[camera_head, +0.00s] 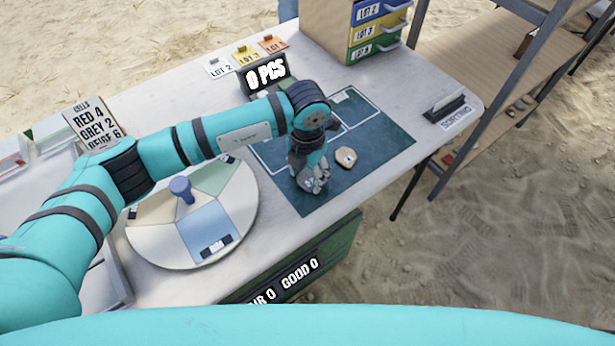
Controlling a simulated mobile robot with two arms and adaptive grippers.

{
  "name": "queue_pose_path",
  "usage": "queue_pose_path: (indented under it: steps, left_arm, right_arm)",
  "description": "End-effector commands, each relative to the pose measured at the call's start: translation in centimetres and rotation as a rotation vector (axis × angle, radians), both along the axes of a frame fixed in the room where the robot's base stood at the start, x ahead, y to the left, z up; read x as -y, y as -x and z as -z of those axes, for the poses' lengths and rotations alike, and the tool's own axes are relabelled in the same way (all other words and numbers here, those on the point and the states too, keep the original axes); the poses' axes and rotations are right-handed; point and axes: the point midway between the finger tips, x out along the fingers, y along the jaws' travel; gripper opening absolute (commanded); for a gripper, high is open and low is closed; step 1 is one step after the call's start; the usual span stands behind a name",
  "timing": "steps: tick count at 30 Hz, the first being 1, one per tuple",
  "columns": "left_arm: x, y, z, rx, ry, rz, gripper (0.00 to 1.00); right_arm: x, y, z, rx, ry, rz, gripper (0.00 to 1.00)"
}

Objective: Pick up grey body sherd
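My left arm reaches in from the left across the table, and its gripper (313,184) points down over the dark green mat (380,125). The fingers are small and seen from above, so I cannot tell whether they are open or shut, or whether anything is between them. A tan sherd (346,157) with a small dark mark lies on the mat just right of the gripper, apart from it. I cannot make out a clearly grey sherd; the arm and gripper hide part of the mat. My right gripper is not in view.
A round sectored turntable (165,247) with a blue knob (181,189) stands left of the mat. A "0 PCS" display (265,74) and lot cards (246,55) are behind the arm. A drawer cabinet (325,25) stands at the back; a "SORTING" sign (446,108) is at right.

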Motion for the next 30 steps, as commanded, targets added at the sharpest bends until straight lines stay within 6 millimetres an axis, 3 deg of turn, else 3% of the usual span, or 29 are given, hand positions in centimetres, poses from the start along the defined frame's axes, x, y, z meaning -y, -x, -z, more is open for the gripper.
queue_pose_path:
  steps: [1,6,17,25,30]
  left_arm:
    - [0.0,0.0,0.0,0.0,0.0,0.0,0.44]
    - [0.0,0.0,0.0,0.0,0.0,0.0,0.24]
    - [0.0,-0.1,-0.6,0.001,0.0,0.0,0.24]
    - [0.0,-0.1,-3.7,0.004,0.0,0.001,0.24]
    - [0.4,3.8,-3.7,0.0,0.0,0.008,0.24]
  right_arm:
    - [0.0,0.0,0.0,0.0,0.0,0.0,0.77]
    - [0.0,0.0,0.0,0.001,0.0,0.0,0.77]
    - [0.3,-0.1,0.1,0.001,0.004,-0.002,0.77]
    - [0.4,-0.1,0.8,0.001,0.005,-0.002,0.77]
    - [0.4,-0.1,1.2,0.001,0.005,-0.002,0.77]
